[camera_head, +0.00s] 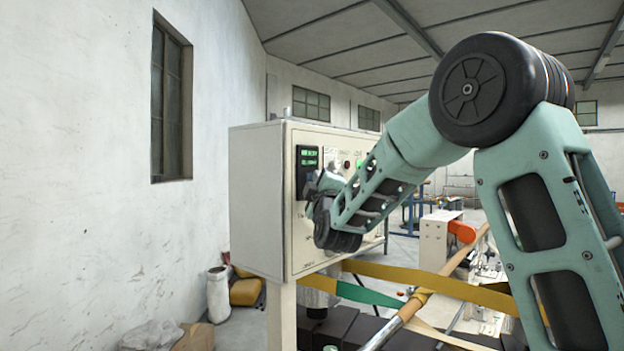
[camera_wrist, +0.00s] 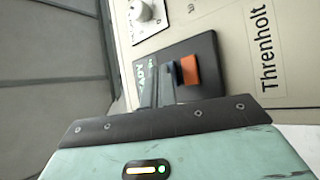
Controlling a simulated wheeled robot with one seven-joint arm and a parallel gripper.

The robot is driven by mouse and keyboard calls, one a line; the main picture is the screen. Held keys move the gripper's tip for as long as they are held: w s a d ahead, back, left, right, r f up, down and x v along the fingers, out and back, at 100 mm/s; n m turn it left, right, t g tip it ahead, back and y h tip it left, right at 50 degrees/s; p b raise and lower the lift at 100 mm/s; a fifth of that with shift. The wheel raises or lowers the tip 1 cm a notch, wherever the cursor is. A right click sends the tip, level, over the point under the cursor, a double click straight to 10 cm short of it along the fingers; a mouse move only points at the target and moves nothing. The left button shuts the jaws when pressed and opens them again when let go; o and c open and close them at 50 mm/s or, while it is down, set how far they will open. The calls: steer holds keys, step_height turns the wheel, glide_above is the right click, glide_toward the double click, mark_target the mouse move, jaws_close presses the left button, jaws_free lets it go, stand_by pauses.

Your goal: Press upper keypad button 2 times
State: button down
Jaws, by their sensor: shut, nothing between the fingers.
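A dark keypad with a display (camera_head: 307,158) is on the front of the pale control cabinet. In the wrist view the panel appears turned sideways, with panel-up toward the left. There the dark keypad (camera_wrist: 205,54) carries an orange button (camera_wrist: 190,69) and, left of it, a dark blue button (camera_wrist: 173,75), which appears to be the upper one. My gripper (camera_wrist: 160,70) is shut and empty, its tips close beside the blue button. I cannot tell whether they touch it. In the head view my gripper and wrist hide the keypad's lower part.
The cabinet (camera_head: 255,200) stands near a white wall (camera_head: 80,200). Yellow and green bands (camera_head: 420,280) and a wooden roller run below my arm. A white sack (camera_head: 218,293) stands on the floor at left.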

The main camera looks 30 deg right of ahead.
steer(key=shift+s+d+b, duration=0.2)
steer(key=shift+s+b, duration=0.15)
steer(key=shift+s, duration=0.25)
steer(key=s+b, duration=0.1)
steer(key=s+d, duration=0.1)
steer(key=s, duration=0.1)
steer(key=s+b, duration=0.1)
steer(key=shift+s+d+b, duration=0.35)
stand_by(2.4)
